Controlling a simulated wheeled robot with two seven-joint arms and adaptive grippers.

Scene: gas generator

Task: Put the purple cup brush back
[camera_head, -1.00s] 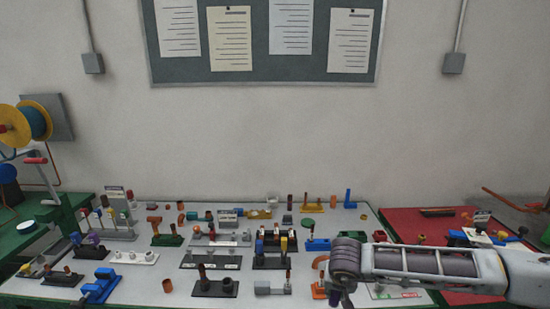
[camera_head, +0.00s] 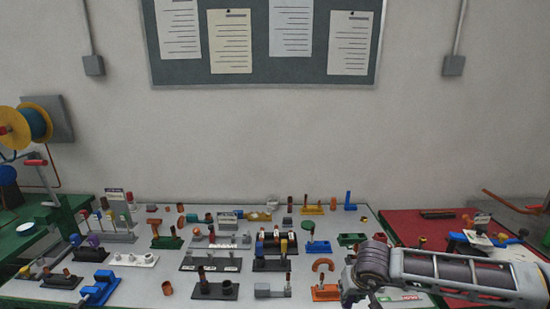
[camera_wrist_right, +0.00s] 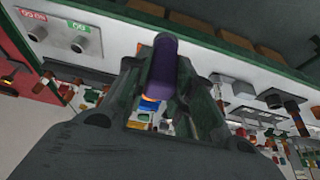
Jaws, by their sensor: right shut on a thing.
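The purple cup brush (camera_wrist_right: 163,66) shows in the right wrist view as a purple cylinder with an orange lower part. It lies between the two fingers of my right gripper (camera_wrist_right: 160,88), which is shut on it. In the head view my right gripper (camera_head: 352,292) is at the front right of the white table, partly hidden by my own wrist, and the brush cannot be made out there. Another purple piece (camera_head: 93,241) stands at the table's left side. My left gripper is not in view.
The white table (camera_head: 130,296) is crowded with small stands and fittings. An orange arch (camera_head: 323,265) and an orange base (camera_head: 325,293) are just left of my right wrist. A red mat (camera_head: 400,222) with tools lies to the right. Bare patches are small.

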